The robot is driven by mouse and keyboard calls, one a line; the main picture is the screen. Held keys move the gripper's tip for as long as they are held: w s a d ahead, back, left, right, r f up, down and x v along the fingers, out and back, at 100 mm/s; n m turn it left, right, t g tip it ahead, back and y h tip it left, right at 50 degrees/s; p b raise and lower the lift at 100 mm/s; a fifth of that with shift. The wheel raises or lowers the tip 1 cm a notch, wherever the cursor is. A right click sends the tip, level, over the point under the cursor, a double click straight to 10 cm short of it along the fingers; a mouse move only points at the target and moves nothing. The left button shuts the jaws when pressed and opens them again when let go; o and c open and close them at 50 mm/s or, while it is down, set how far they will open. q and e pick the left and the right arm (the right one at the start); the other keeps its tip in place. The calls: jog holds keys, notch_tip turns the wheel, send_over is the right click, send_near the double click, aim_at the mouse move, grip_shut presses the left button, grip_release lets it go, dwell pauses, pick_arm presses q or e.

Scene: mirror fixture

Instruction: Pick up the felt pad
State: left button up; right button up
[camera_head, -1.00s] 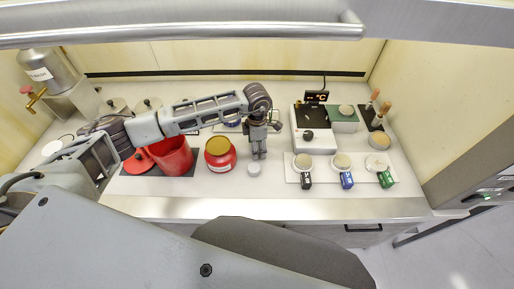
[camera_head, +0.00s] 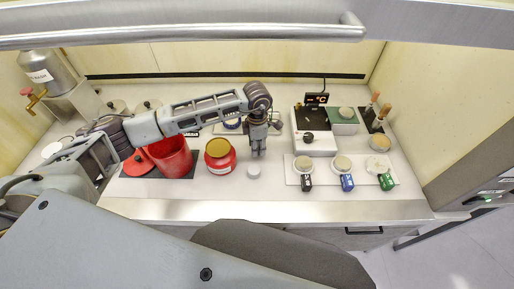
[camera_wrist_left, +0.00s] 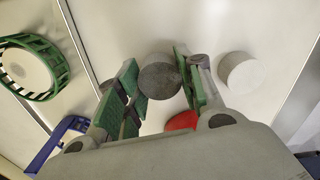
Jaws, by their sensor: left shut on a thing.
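My left gripper (camera_head: 259,150) reaches down over the white bench from the left, just behind a small white cylinder (camera_head: 254,171). In the left wrist view the gripper (camera_wrist_left: 160,82) is shut on a dark grey round disc, which looks like the felt pad (camera_wrist_left: 160,80), held between its green-padded fingers. A paler round shape shows just behind the disc. A white cylinder (camera_wrist_left: 238,72) stands apart, to the right of the fingers. In the head view the fingers hide the pad. My right gripper is not in view.
A red jar (camera_head: 220,157) and a red bucket (camera_head: 172,158) stand left of the gripper. To the right are a white hotplate unit (camera_head: 314,143) and a white tray (camera_head: 310,181) with several round pieces and coloured clips. The front bench strip is clear.

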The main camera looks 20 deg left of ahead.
pick_arm(q)
jog(key=shift+r+b, duration=0.8)
jog(key=shift+r, duration=3.6)
jog(key=shift+o, duration=0.6)
jog(key=shift+c, duration=1.4)
jog(key=shift+a+r, duration=0.1)
jog(key=shift+r, duration=0.05)
